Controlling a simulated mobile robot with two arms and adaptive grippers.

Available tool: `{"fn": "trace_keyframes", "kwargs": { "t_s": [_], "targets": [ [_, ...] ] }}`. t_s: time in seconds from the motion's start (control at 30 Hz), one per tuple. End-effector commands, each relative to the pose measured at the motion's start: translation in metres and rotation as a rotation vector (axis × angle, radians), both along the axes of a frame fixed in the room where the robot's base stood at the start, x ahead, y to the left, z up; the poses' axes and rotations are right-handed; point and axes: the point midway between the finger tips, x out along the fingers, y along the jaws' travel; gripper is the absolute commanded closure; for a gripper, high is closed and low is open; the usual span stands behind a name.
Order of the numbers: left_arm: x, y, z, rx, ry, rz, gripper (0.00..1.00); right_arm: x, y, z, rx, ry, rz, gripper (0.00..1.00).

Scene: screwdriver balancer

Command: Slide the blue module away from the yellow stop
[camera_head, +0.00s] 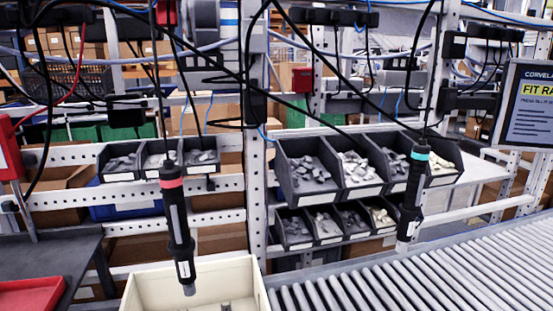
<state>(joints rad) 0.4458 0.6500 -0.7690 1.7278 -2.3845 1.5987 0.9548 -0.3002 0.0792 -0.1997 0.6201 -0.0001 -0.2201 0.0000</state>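I cannot clearly make out a blue module or a yellow stop. A grey upright block with a blue band (229,20) is at the top, left of centre; I cannot tell whether it is the module. A black screwdriver with a red ring (178,225) hangs upright on a cable at centre left, its tip over a cream bin. A second black screwdriver with a teal ring (412,195) hangs at the right, slightly tilted, near the roller conveyor. Neither of my grippers is in view.
The cream bin (140,290) stands at bottom centre left, beside the roller conveyor (430,285). Dark parts bins (300,195) sit on the rack behind. A red tray (30,295) lies on a dark bench at left. Loose cables cross the upper area. A sign (528,105) stands at right.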

Motion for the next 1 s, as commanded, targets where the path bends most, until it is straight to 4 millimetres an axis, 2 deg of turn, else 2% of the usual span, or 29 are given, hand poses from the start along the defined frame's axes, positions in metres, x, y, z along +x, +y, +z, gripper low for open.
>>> {"fn": "trace_keyframes", "kwargs": {
  "t_s": [0.03,1.0],
  "targets": [
    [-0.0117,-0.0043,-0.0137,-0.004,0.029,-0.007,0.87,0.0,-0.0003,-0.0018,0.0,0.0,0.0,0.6],
    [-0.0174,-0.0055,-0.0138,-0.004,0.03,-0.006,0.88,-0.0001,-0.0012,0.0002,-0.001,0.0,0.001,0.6]
  ]
}}
